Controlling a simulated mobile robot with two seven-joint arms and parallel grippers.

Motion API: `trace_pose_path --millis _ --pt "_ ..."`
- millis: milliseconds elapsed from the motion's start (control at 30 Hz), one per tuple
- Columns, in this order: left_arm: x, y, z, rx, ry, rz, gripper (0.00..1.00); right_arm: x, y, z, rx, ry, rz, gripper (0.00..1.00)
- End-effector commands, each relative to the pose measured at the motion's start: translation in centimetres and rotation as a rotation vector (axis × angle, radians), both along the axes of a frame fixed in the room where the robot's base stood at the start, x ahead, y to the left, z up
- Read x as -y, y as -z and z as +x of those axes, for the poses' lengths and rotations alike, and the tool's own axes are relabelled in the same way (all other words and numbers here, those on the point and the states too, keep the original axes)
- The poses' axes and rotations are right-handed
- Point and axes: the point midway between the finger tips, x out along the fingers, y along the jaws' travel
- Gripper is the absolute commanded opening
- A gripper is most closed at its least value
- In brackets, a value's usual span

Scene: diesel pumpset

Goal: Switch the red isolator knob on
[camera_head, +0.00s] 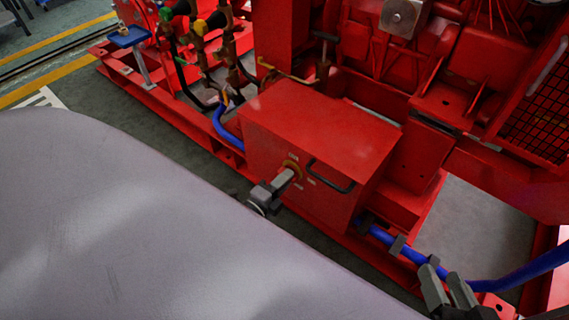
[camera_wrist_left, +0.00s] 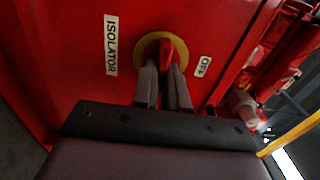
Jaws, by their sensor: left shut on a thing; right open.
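The red isolator knob (camera_wrist_left: 166,48) sits on a round yellow plate (camera_wrist_left: 144,55) on the red box face in the left wrist view. A white label reading ISOLATOR (camera_wrist_left: 111,45) is left of it and one reading OFF (camera_wrist_left: 203,67) is right of it. My left gripper (camera_wrist_left: 165,66) is shut on the knob, one finger on each side. In the head view my left gripper (camera_head: 293,174) reaches the box front and hides most of the knob.
The red box (camera_head: 325,125) has a dark handle (camera_head: 331,177) just right of the knob. Blue hoses (camera_head: 226,127) run beside the box and along the red frame. A large grey surface fills the lower left. Green floor shows between it and the frame.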

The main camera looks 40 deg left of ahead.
Motion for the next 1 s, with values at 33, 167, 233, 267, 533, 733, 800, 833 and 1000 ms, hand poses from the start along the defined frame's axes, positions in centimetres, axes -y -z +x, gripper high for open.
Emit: trace_pose_path --millis 33,167,233,267,533,733,800,833,1000 --pt "0.16 -0.23 0.46 0.004 0.001 0.013 0.00 0.04 0.05 -0.05 0.001 0.001 -0.001 0.47" --pt "0.19 -0.24 0.46 0.006 0.002 0.034 0.00 0.08 -0.16 -0.02 0.007 0.002 0.000 0.47" --pt "0.20 -0.24 0.46 0.006 0.002 0.040 0.00 0.09 -0.28 0.00 0.010 0.003 0.000 0.47" --pt "0.20 -0.24 0.46 0.006 0.002 0.041 0.00 0.09 -0.32 0.00 0.012 0.003 0.001 0.47" --pt "0.23 -0.23 0.45 0.006 0.003 0.044 0.00 0.11 -0.39 0.06 0.014 0.003 0.001 0.47" --pt "0.24 -0.25 0.43 0.007 0.003 0.043 0.38 0.07 -0.48 0.22 0.016 0.006 0.004 0.47" --pt "0.19 -0.20 0.37 0.006 0.002 0.042 0.38 0.06 -0.44 0.26 0.015 0.006 0.004 0.47" --pt "0.18 -0.18 0.34 0.006 0.002 0.042 0.38 0.06 -0.40 0.27 0.015 0.006 0.004 0.47" --pt "0.10 -0.12 0.23 0.005 0.001 0.041 0.38 0.06 -0.23 0.27 0.011 0.006 0.003 0.47"
